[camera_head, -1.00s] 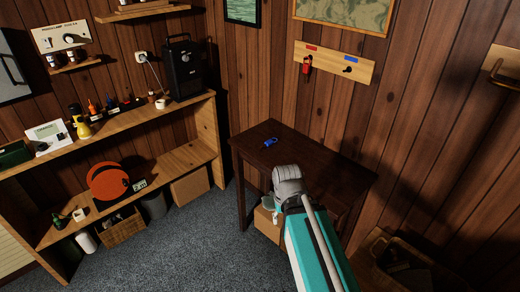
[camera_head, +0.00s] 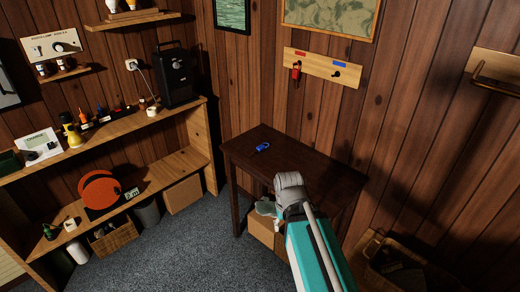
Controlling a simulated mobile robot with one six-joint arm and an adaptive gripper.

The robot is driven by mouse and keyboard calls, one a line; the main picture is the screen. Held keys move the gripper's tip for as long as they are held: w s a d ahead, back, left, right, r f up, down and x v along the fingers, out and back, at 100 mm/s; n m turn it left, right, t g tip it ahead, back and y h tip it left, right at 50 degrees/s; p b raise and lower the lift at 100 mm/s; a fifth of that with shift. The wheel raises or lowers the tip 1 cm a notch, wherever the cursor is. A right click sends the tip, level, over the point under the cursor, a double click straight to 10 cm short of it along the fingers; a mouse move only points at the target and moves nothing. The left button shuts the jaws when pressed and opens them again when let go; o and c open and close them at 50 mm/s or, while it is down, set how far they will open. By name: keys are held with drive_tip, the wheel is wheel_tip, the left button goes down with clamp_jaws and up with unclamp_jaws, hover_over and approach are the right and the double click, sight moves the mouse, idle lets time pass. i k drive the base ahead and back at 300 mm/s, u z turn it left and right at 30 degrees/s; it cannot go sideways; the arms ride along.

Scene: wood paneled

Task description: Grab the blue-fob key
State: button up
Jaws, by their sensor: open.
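The blue-fob key (camera_head: 262,147) lies on the dark wooden table (camera_head: 290,150), near its back left part. Nothing touches it. My arm reaches up from the bottom of the view, with its bent joint in front of the table's near edge. A small grey and teal part of my arm shows just left of that joint, below the tabletop. I cannot make out any gripper fingers there; they are hidden or out of sight. The arm is apart from the key.
A key rack (camera_head: 323,68) on the wall holds a red-fob key (camera_head: 296,70) under a red label; its hook under the blue label is bare. A cardboard box (camera_head: 259,228) stands under the table. Loaded shelves (camera_head: 150,187) stand at left. Carpet between is clear.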

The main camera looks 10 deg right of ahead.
sight(261, 147)
drive_tip(key=z, duration=0.05)
drive_tip(key=i, duration=0.9)
drive_tip(key=u, duration=0.05)
